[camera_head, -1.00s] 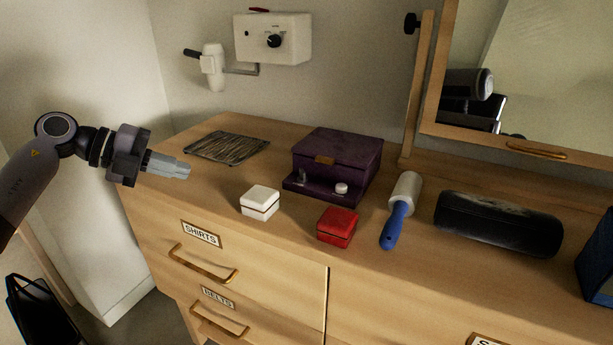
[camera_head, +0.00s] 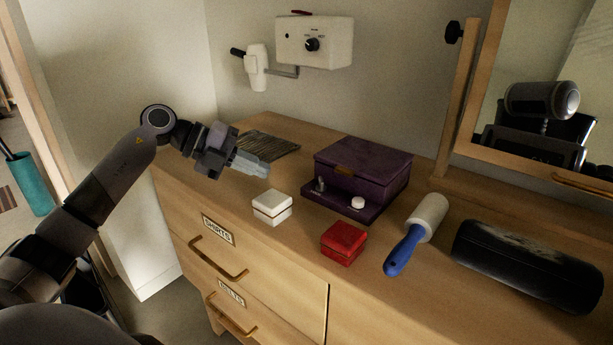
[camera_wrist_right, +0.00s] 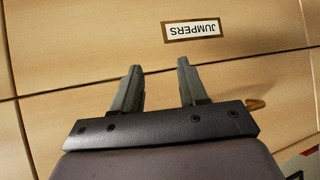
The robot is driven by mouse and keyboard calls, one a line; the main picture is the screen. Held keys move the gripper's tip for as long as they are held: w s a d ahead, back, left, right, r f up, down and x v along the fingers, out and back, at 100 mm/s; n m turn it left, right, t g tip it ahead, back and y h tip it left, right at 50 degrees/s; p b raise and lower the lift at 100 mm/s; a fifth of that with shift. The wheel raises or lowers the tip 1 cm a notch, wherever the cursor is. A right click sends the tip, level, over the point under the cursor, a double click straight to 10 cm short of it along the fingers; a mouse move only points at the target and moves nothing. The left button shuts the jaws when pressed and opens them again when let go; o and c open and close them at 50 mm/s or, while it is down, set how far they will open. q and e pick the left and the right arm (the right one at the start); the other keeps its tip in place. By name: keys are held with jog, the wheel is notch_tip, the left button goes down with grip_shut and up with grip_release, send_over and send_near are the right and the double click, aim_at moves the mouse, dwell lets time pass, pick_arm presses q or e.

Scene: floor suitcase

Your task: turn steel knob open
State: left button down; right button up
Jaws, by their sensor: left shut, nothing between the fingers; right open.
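A small steel knob (camera_head: 319,185) stands on the front ledge of a dark purple box (camera_head: 366,168) on the dresser top. A pale round knob (camera_head: 358,203) sits to its right on the same ledge. My left gripper (camera_head: 267,172) is shut and empty, above the dresser top to the left of the purple box, apart from the steel knob. My right gripper (camera_wrist_right: 160,68) is open in the right wrist view, with nothing between its fingers, facing a drawer front labelled JUMPERS (camera_wrist_right: 194,30). The right gripper does not show in the head view.
A white box (camera_head: 272,207) and a red box (camera_head: 343,243) sit in front of the purple box. A lint roller (camera_head: 416,234) and a black case (camera_head: 525,266) lie to the right. A dark woven mat (camera_head: 262,146) lies behind my left gripper. A white wall unit (camera_head: 314,42) hangs above.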

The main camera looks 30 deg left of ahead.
aim_at(320, 183)
pick_arm(q)
jog(key=x, duration=0.3)
jog(key=r+x, duration=0.1)
jog(key=x, duration=0.5)
jog(key=shift+w+d+r+p, duration=0.25)
jog(key=shift+w+d+p, duration=0.05)
jog(key=shift+d+p, duration=0.05)
jog(key=shift+w+d, duration=0.35)
jog(key=shift+d, duration=0.05)
jog(key=shift+d+p, duration=0.15)
jog(key=shift+p, duration=0.25)
